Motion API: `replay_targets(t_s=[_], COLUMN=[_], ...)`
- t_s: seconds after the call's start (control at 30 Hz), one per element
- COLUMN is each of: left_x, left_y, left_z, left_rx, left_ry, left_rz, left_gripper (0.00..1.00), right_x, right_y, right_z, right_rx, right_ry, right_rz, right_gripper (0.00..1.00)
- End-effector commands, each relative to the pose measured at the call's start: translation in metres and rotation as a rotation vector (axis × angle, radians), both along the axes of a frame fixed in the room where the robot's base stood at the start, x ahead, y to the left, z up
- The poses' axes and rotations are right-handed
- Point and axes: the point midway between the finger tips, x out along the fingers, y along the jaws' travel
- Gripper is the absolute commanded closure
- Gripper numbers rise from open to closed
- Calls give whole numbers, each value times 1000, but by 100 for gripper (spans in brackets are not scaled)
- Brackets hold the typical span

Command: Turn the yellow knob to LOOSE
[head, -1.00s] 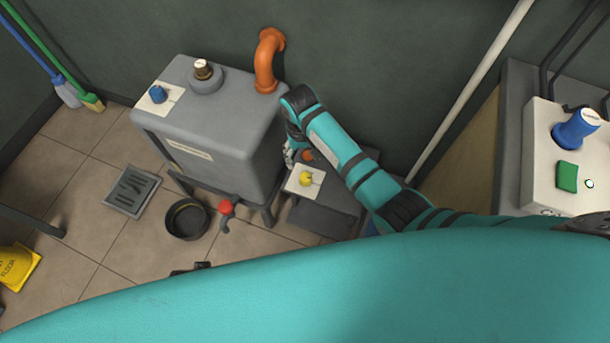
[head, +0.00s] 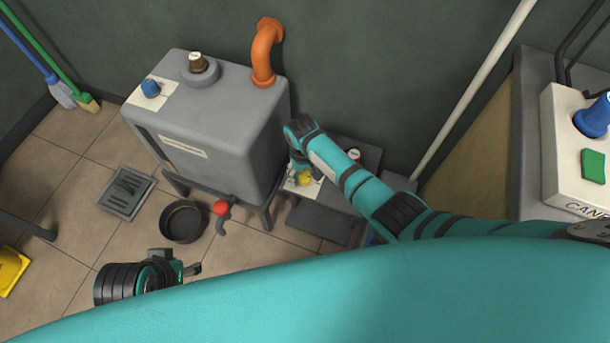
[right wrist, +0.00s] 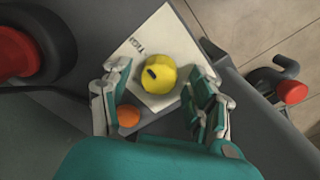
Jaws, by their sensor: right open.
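The yellow knob (head: 304,178) sits on a white label plate on the low grey unit, partly hidden by my right gripper (head: 295,172) in the head view. In the right wrist view the knob (right wrist: 168,74) has a dark mark on its left part. Part of a word starting "TIGH" shows on the plate (right wrist: 158,101); I cannot read LOOSE. My right gripper (right wrist: 163,103) is open, its fingers on either side of the knob's near side, with no clear contact. My left gripper (head: 192,270) is at the lower left, away from the knob; its jaw state is unclear.
The grey tank (head: 215,125) with an orange pipe (head: 265,52) stands left of the unit. A red-handled tap (head: 221,208) and a black pan (head: 184,222) are below it. An orange round part (right wrist: 128,116) lies close to the right gripper's left finger.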

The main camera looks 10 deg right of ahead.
Motion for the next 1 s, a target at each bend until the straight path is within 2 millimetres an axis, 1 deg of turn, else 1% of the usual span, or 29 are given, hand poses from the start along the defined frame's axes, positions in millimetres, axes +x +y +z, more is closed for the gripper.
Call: replay_targets(t_s=[0.13, 0.37, 0.77, 0.8, 1.0], left_x=[-2, -2, -2, -2, -1], left_y=[0, 0, 0, 0, 0], left_z=[5, 6, 5, 5, 7], left_rx=[0, 1, 0, 0, 0], left_ry=[-3, -2, -3, -3, -4], left_rz=[0, 0, 0, 0, 0], left_gripper=[60, 60, 60, 60, 60], right_x=[0, 0, 0, 0, 0], right_y=[0, 0, 0, 0, 0], right_z=[-3, -3, -3, -3, -2], right_rx=[0, 0, 0, 0, 0], right_ry=[0, 0, 0, 0, 1], right_rz=[0, 0, 0, 0, 16], right_gripper=[40, 40, 92, 95, 95])
